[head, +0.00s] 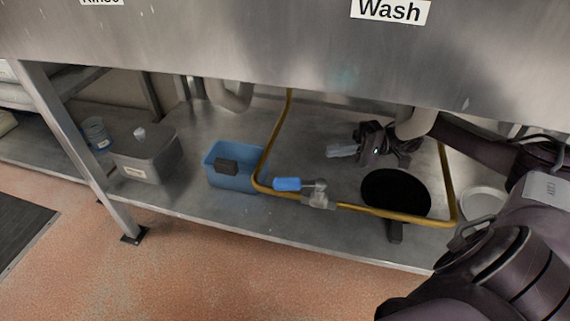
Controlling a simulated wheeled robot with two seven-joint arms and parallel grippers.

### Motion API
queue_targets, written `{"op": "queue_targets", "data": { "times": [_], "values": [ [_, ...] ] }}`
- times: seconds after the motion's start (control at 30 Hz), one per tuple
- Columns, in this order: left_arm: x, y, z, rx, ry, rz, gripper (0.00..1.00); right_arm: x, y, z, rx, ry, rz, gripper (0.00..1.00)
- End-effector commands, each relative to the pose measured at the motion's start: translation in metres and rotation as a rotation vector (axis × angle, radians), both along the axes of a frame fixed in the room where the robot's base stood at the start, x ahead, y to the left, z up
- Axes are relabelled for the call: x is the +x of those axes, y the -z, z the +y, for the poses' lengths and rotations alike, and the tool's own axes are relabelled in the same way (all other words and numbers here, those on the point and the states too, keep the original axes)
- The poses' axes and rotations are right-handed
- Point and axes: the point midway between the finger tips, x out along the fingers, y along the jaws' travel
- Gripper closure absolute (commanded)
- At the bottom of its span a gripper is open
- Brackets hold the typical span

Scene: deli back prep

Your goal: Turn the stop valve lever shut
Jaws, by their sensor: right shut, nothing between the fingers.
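The stop valve (319,199) sits on the low front run of a yellow pipe (358,208) under the sink. Its blue-handled lever (287,184) points left, roughly along that run of pipe. My right gripper (334,151) is under the sink, above and slightly right of the valve in the picture. Its fingers point left, are shut and hold nothing. It appears clear of the lever, though the exact depth is hard to judge. My left gripper is out of view.
A blue bin (234,182) with a dark front clip stands left of the lever. A black pan (396,188) lies right of the valve, behind the pipe. A grey lidded tub (147,158) is further left. The sink front (290,50) overhangs the steel shelf (185,196).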

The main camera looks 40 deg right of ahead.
Motion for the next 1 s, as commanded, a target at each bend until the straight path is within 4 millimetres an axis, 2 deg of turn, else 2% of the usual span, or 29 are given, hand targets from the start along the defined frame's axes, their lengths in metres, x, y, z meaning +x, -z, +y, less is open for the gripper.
{"op": "queue_targets", "data": {
  "times": [0.23, 0.57, 0.63, 1.0],
  "values": [
    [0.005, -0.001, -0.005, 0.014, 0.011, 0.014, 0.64, 0.008, -0.002, 0.028, 0.006, -0.003, 0.0, 1.0],
    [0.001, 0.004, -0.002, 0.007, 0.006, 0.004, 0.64, 0.032, 0.003, 0.095, 0.005, -0.003, -0.003, 1.0],
    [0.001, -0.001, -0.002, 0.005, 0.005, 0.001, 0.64, 0.025, 0.001, 0.098, 0.001, -0.001, 0.004, 1.0],
    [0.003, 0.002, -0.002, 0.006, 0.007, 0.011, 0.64, 0.002, 0.001, 0.113, 0.001, 0.0, 0.002, 1.0]
  ]
}}
